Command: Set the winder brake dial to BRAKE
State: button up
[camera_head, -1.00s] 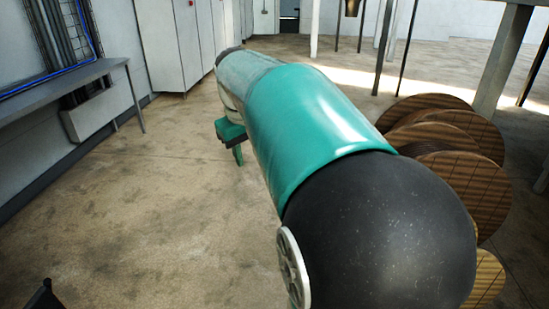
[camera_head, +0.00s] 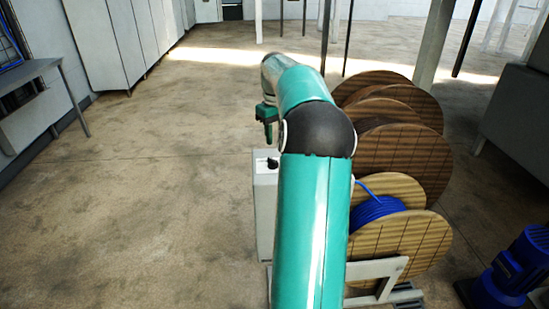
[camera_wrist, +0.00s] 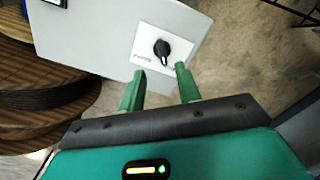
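The winder brake dial (camera_wrist: 161,49) is a black knob on a white label plate (camera_wrist: 149,62), set in a light grey panel (camera_wrist: 95,38) in the wrist view. The printing on the plate is too small to read. My gripper (camera_wrist: 158,76) is open, its two green fingers apart, just short of the knob and not touching it in the wrist view. In the head view my gripper (camera_head: 267,128) hangs above the grey cabinet (camera_head: 264,205), where a small black knob shows on top (camera_head: 271,164).
Wooden cable reels (camera_head: 403,150) stand right of the cabinet, one wound with blue cable (camera_head: 375,214) on a grey frame (camera_head: 385,278). A blue motor (camera_head: 515,270) sits at the right. A grey table (camera_head: 30,70) and tall lockers (camera_head: 115,40) stand at the left. The floor at the left is clear.

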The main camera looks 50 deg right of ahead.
notch_tip(320, 180, down, 9)
jog(key=shift+w+a, duration=0.1)
dwell(0.3)
grip_shut()
